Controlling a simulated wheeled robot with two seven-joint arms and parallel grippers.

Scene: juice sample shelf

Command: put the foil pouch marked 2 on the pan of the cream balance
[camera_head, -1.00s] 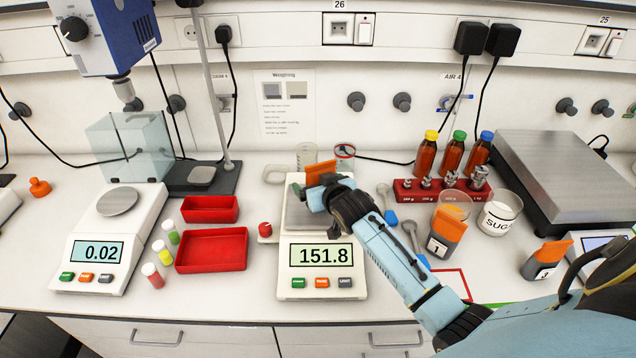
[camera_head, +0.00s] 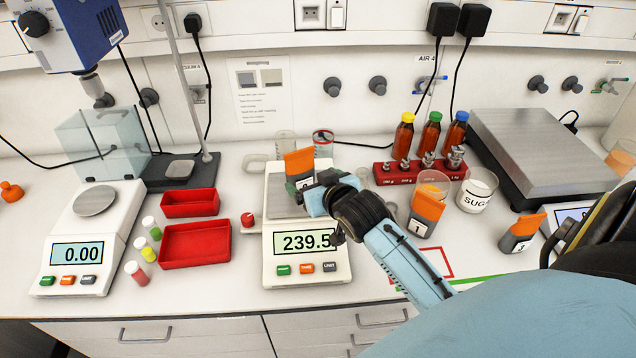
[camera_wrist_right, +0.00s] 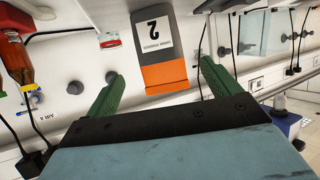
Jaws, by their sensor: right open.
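The foil pouch marked 2 (camera_head: 299,164), grey with an orange top, stands upright on the pan (camera_head: 279,203) of the cream balance (camera_head: 262,262) in the middle, which reads about 239.5. The right gripper (camera_head: 312,198) is just right of the pouch and partly covers it and the pan. In the right wrist view the pouch (camera_wrist_right: 160,45) appears upside down, its 2 label clear, between the spread green fingers (camera_wrist_right: 162,74) with gaps on both sides. The right gripper is open. My left gripper is not in view.
A second balance (camera_head: 72,232) at left reads 0.00. Red trays (camera_head: 196,243) and small vials stand between the balances. Right of my forearm are pouch 1 (camera_head: 425,212), pouch 3 (camera_head: 521,232), a sugar beaker (camera_head: 476,193) and a red weight rack (camera_head: 392,176) before capped bottles.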

